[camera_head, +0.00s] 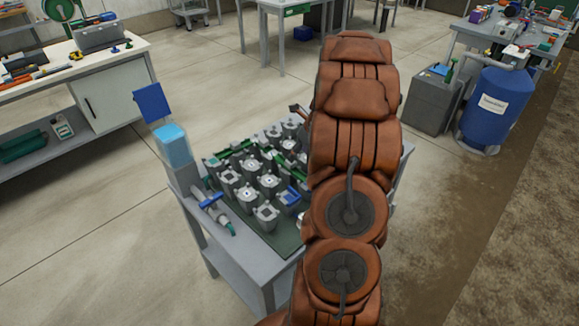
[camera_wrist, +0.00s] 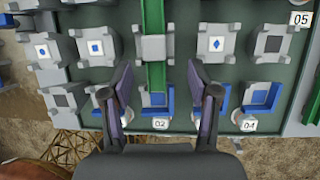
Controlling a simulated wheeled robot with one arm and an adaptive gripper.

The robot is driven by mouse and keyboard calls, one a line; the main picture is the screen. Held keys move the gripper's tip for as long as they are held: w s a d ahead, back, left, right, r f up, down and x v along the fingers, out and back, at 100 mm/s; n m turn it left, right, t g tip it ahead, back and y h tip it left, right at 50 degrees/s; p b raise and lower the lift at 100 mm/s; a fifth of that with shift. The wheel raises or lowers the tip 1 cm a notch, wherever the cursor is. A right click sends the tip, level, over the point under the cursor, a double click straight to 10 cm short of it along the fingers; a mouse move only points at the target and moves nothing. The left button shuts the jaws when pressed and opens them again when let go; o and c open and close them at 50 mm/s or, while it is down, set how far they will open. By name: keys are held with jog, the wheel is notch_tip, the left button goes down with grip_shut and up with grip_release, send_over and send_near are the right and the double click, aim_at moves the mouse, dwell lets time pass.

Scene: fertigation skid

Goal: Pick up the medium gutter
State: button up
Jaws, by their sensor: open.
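A green gutter (camera_wrist: 154,60) lies lengthwise across grey blocks on the board in the wrist view; I cannot tell its size class for certain. Its near end lies at the block marked 02. My gripper (camera_wrist: 158,76) is open, with one finger on each side of this gutter and a visible gap to both. Another green strip shows at the right edge of the wrist view (camera_wrist: 312,95). In the head view, green pieces (camera_head: 236,149) lie among the grey blocks on the table. My arm hides the right part of the board and my gripper there.
Grey blocks, some with blue L-shaped pieces (camera_wrist: 262,104), crowd the dark green board (camera_wrist: 232,76). A light-blue box (camera_head: 173,147) and a blue panel (camera_head: 153,103) stand at the table's left corner. A workbench (camera_head: 125,60) is at left, a blue barrel (camera_head: 492,108) at right.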

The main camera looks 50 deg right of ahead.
jog(key=shift+a+p+x, duration=0.2)
jog(key=shift+p+x, duration=0.25)
jog(key=shift+x, duration=0.75)
jog(key=shift+a+p+x, duration=0.25)
jog(key=shift+p+x, duration=0.15)
jog(key=shift+x, duration=0.75)
jog(key=shift+w+f, duration=0.1)
jog(key=shift+f, duration=0.3)
grip_shut()
jog(key=shift+d+r+b, duration=0.1)
jog(key=shift+r+b, duration=0.25)
jog(key=shift+r, duration=0.4)
jog(key=shift+b+v, duration=0.4)
jog(key=shift+v, duration=0.75)
jog(key=s+a+r+b, duration=0.1)
jog(key=s+a+b, duration=0.2)
jog(key=s, duration=1.1)
jog(key=shift+s+a+r+b, duration=0.15)
jog(key=shift+s+a+b, duration=0.15)
jog(key=shift+s, duration=0.1)
